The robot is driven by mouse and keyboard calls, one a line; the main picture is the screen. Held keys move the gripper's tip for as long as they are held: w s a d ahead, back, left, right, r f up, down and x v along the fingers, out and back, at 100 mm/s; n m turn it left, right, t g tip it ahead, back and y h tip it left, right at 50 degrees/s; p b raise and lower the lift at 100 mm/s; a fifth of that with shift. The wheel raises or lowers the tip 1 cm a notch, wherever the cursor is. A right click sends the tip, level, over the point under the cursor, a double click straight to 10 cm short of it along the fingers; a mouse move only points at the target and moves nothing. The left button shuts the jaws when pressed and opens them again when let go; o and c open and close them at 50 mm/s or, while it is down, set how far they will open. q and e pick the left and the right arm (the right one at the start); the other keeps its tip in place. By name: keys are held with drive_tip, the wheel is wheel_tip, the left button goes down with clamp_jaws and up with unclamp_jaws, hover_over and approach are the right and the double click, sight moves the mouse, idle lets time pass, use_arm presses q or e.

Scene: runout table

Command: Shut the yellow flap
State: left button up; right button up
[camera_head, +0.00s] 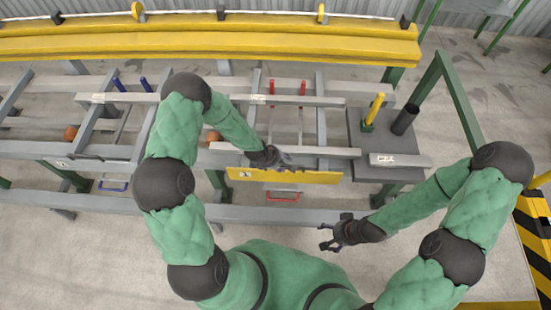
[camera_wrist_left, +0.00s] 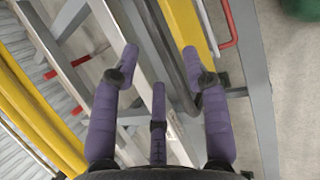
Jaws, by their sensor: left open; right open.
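The yellow flap (camera_head: 315,177) is a long yellow plate with a small label at its left end. It lies along the front of the middle lane, below a grey rail; I cannot tell its exact tilt. In the left wrist view it shows as a yellow strip (camera_wrist_left: 188,28) at the top. My left gripper (camera_head: 287,164) is open and empty over the flap's upper edge, covering part of it. In the wrist view its purple fingers (camera_wrist_left: 159,62) are spread above the grey rail and flap; contact is unclear. My right gripper (camera_head: 327,233) is open and empty, in front of the table, below the flap.
A red handle (camera_head: 283,197) sits just below the flap. Red pegs (camera_head: 302,88) and a brown ball (camera_head: 213,136) are in the lanes. A yellow post (camera_head: 375,107) and a dark cylinder (camera_head: 405,119) stand at right. The floor in front is clear.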

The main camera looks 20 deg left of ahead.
use_arm(q)
drive_tip(key=v, duration=0.8)
idle(0.4)
drive_tip(key=s+d+f+m+g, duration=0.2)
drive_tip(key=s+d+f+m, duration=0.2)
drive_tip(key=s+m, duration=0.5)
drive_tip(key=s+d+f+m+g+b, duration=0.1)
drive_tip(key=s+d+f+m, duration=0.3)
drive_tip(key=s+m, duration=0.5)
drive_tip(key=shift+s+f+g+h, duration=0.3)
drive_tip(key=shift+f+g, duration=0.2)
